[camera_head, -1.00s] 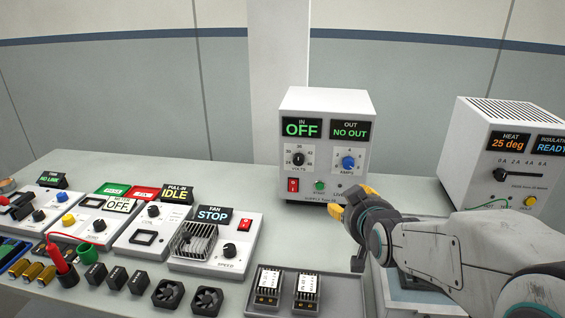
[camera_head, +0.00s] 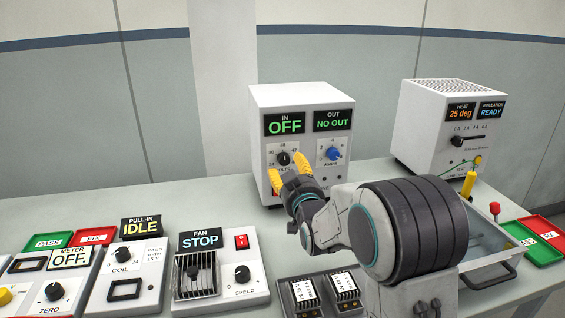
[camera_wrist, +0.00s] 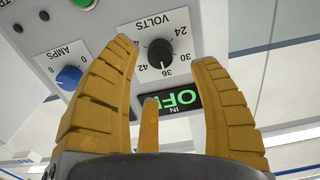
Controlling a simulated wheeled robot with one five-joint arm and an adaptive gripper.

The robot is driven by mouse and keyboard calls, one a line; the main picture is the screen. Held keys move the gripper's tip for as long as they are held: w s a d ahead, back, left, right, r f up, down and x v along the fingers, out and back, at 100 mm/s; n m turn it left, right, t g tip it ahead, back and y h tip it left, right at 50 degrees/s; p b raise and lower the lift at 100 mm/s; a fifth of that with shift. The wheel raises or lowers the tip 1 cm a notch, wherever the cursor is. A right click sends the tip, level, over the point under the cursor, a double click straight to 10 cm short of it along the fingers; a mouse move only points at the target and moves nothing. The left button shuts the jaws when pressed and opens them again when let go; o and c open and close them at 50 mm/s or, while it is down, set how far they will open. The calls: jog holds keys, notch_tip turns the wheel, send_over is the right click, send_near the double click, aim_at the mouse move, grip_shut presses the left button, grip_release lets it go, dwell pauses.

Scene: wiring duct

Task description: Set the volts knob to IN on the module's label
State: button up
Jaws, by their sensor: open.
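The black volts knob (camera_head: 284,158) is on the front of the white supply box (camera_head: 262,107), under the IN display (camera_head: 285,124), which reads OFF. In the wrist view, turned upside down, the knob (camera_wrist: 160,52) has its white mark near 36. My gripper (camera_head: 289,172) is open at the panel. In the wrist view its yellow fingers (camera_wrist: 165,50) lie on either side of the knob; I see no contact. Two modules with white labels, a left one (camera_head: 305,294) and a right one (camera_head: 344,285), lie in a dark tray; their print is too small to read.
The blue amps knob (camera_head: 333,154) is right of the volts knob; the OUT display (camera_head: 332,120) reads NO OUT. A heat unit (camera_head: 420,105) stands right. Test panels, including the fan panel (camera_head: 256,281), fill the left front.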

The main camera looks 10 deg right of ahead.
aim_at(285, 162)
jog(key=shift+w+p, duration=0.45)
jog(key=shift+w, duration=2.15)
jog(key=shift+c, duration=0.4)
grip_shut()
